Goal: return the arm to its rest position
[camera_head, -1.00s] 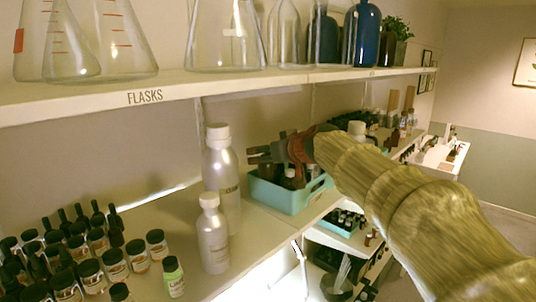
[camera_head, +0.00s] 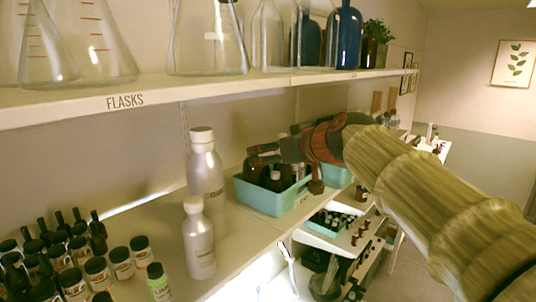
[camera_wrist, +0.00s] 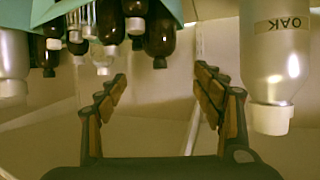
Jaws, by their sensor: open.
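My gripper (camera_head: 262,155) reaches in from the right in the head view, above the shelf and beside a teal bin (camera_head: 272,201) of dark bottles. In the wrist view my gripper (camera_wrist: 163,88) has its two fingers spread apart with nothing between them. Dark and clear bottles (camera_wrist: 160,38) appear upside down at the top of that view, beyond the fingers. A silver bottle labelled OAK (camera_wrist: 274,60) is to the right of the fingers there, apart from them.
Two silver bottles, a tall one (camera_head: 206,178) and a shorter one (camera_head: 198,240), stand left of the bin. Several small jars (camera_head: 96,270) crowd the lower left. A shelf marked FLASKS (camera_head: 150,97) with glassware runs above my arm. Open floor (camera_head: 408,262) shows at the right.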

